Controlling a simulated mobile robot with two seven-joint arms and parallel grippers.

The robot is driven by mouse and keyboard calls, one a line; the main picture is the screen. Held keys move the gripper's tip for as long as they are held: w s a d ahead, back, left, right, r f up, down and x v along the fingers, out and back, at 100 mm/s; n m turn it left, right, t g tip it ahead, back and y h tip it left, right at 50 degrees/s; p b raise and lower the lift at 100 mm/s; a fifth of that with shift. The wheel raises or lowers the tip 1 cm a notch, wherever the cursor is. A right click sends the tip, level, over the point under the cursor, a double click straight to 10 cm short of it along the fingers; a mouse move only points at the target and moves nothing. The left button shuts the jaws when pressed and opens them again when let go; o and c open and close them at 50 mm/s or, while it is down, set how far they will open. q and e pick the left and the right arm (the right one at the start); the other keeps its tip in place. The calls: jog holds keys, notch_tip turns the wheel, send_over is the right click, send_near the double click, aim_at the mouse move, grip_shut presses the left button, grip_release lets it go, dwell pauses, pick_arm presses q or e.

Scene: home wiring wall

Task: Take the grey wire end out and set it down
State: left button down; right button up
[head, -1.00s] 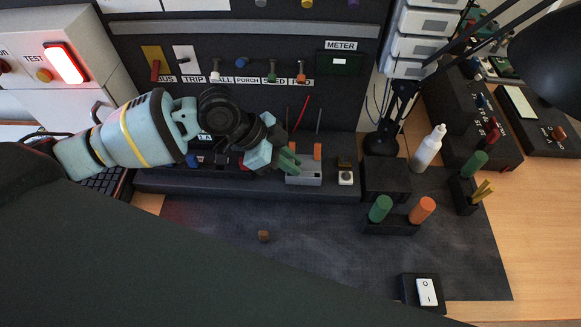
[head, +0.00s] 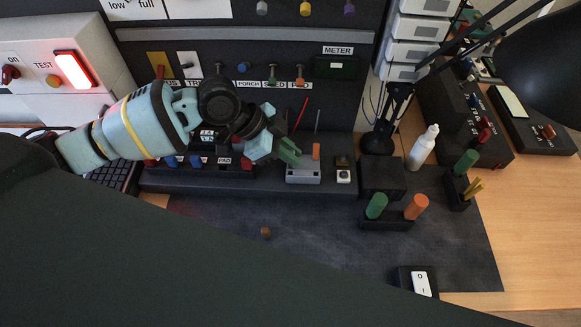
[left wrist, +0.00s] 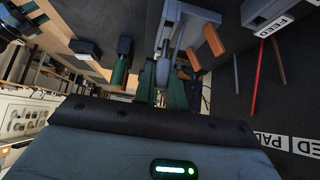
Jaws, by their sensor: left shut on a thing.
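The grey connector block (head: 303,174) sits on the dark ledge below the panel, with one orange lever (head: 316,151) standing up. In the left wrist view the block (left wrist: 188,14) is at the top, with an orange lever (left wrist: 213,40) beside it. My left gripper (head: 291,153) is at the block's left side, its green fingers pointing at it. In the left wrist view its fingers (left wrist: 163,88) are shut on a slim grey piece, which looks like the grey wire end (left wrist: 165,62). Whether that end is still inside the block is hidden. My right gripper is not in view.
A red wire (head: 301,113) and other thin wires stand behind the block. A small push button (head: 343,176) is just right of it. A black holder with green (head: 376,206) and orange (head: 416,207) pegs stands in front. The dark mat (head: 330,245) has free room.

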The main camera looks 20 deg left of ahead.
pick_arm(q)
jog(key=shift+r, duration=0.45)
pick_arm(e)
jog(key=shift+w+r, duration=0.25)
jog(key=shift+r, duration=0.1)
